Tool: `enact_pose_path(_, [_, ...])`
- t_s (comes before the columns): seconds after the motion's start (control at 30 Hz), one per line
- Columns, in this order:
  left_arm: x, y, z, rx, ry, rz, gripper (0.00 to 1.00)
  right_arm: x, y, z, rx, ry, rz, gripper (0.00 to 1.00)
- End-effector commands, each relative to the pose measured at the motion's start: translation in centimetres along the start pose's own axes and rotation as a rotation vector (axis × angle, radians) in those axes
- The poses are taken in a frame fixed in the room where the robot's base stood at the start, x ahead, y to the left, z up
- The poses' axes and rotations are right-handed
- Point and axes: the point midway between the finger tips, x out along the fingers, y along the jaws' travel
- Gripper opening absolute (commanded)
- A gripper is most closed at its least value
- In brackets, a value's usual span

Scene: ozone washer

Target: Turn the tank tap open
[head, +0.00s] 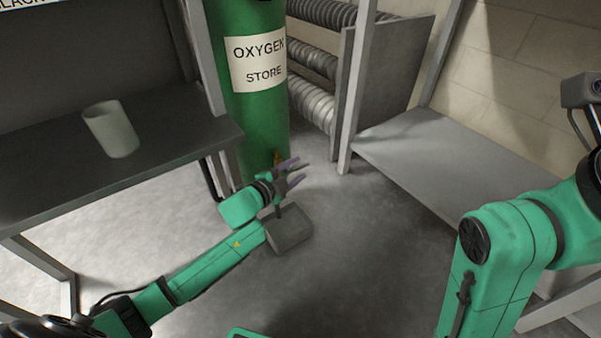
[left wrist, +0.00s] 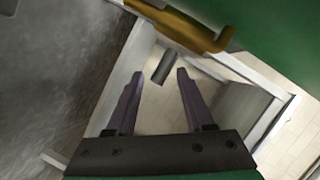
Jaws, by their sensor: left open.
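The green oxygen tank (head: 252,110) stands at the back, labelled "OXYGEN STORE". Its brass tap (head: 279,157) shows low on the tank, partly behind my left gripper (head: 298,171). In the left wrist view the brass tap (left wrist: 185,24) is a bent pipe with a hooked end, crossing above the fingertips against the green tank (left wrist: 275,30). A short dark grey cylinder (left wrist: 163,68) shows between the two purple fingertips; I cannot tell if it belongs to the tap. My left gripper is open, its fingers apart and not visibly touching the tap. My right gripper is out of view.
A grey block (head: 288,230) is below my left gripper. A dark table (head: 60,180) with a pale cup (head: 111,130) stands at the left. A grey shelf (head: 450,150) is at the right, and ribbed coils (head: 310,100) are behind.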

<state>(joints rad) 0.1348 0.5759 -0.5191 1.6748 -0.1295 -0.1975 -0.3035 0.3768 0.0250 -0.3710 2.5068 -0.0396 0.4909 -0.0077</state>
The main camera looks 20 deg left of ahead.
Motion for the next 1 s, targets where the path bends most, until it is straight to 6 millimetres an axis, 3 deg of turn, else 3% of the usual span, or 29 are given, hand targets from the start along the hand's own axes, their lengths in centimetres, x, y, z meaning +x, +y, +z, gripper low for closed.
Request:
enact_pose_path(0.13, [2.3,0.2,0.1,0.001,0.001,-0.002,0.53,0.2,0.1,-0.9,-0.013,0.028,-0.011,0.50])
enact_pose_path(0.43, [2.8,0.0,0.0,0.001,0.000,0.001,0.53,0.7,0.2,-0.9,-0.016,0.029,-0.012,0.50])
enact_pose_path(0.47, [2.8,0.0,0.0,0.001,0.000,0.001,0.45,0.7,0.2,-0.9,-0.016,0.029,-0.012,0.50])
enact_pose_path(0.57, [2.8,0.0,0.0,0.001,0.000,0.000,0.07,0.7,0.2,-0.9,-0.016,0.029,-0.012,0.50])
enact_pose_path(0.6, [2.8,0.0,0.0,0.001,0.000,0.000,0.00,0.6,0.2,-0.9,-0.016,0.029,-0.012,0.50])
enact_pose_path(1.0, [2.7,0.1,0.0,0.000,0.000,0.001,0.00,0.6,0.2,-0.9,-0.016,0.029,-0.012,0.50])
